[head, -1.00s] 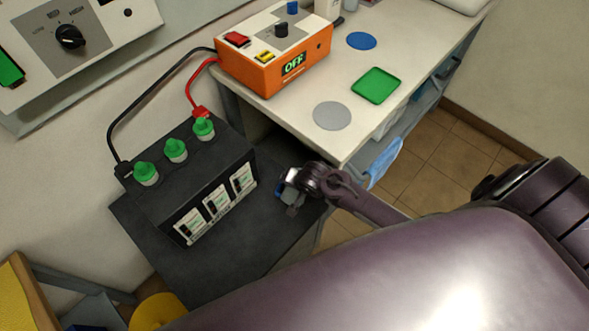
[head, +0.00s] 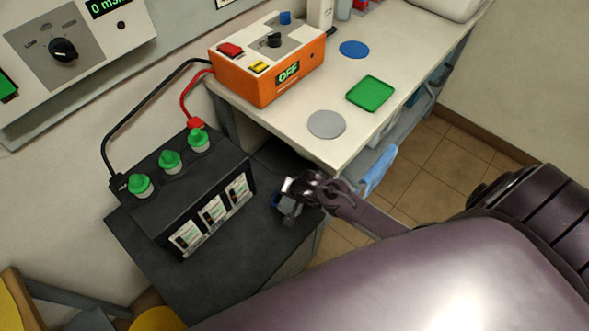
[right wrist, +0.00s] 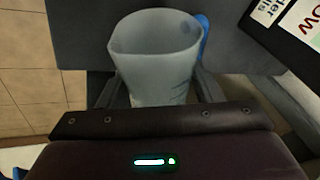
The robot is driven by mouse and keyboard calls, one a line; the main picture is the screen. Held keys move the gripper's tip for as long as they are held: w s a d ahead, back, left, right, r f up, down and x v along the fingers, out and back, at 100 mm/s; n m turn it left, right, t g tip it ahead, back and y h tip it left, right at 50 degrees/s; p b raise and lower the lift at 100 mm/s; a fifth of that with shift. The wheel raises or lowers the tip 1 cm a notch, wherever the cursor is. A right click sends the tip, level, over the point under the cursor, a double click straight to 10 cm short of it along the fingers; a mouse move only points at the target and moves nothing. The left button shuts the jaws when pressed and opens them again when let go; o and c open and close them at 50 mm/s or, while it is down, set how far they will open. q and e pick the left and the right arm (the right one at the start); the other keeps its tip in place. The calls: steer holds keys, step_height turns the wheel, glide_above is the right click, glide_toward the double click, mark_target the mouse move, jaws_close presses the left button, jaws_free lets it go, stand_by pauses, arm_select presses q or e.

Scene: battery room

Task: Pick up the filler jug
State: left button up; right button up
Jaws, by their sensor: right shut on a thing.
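The filler jug (right wrist: 156,60) is a translucent whitish cup with a blue handle. In the right wrist view it sits between the two fingers of my right gripper (right wrist: 155,92), which is shut on it. In the head view the gripper (head: 292,192) is over the right part of the dark stand, beside the battery. The jug (head: 288,208) shows only as a small grey patch with a blue bit, mostly hidden by the gripper. I cannot tell whether its base touches the stand. My left gripper is not in view.
The black battery (head: 182,207) with green caps stands on the dark stand (head: 215,290), left of the gripper. Black and red cables run to the orange charger (head: 290,82) on the white bench (head: 345,145). A green tray (head: 370,93) and grey disc (head: 326,124) lie there.

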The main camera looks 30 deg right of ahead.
step_height(320, 180, up, 7)
steer(key=shift+f, duration=0.15)
steer(key=s+a, duration=0.1)
steer(key=s, duration=0.2)
steer(key=s+a+b, duration=0.1)
steer(key=s+a, duration=0.1)
steer(key=s, duration=0.1)
steer(key=s+a+b, duration=0.1)
steer(key=s+a, duration=0.1)
steer(key=s, duration=0.1)
steer(key=shift+s+f, duration=0.25)
steer(key=shift+f, duration=0.1)
steer(key=shift+s+a, duration=2.15)
steer(key=shift+s, duration=1.7)
steer(key=w+d+r, duration=0.1)
steer(key=w+r, duration=0.3)
steer(key=r, duration=0.4)
steer(key=w+d+r, duration=0.2)
steer(key=w+r, duration=0.3)
steer(key=r, duration=0.4)
steer(key=w+d+r, duration=0.2)
steer(key=w+r, duration=0.3)
steer(key=r, duration=0.4)
steer(key=shift+w+r, duration=0.25)
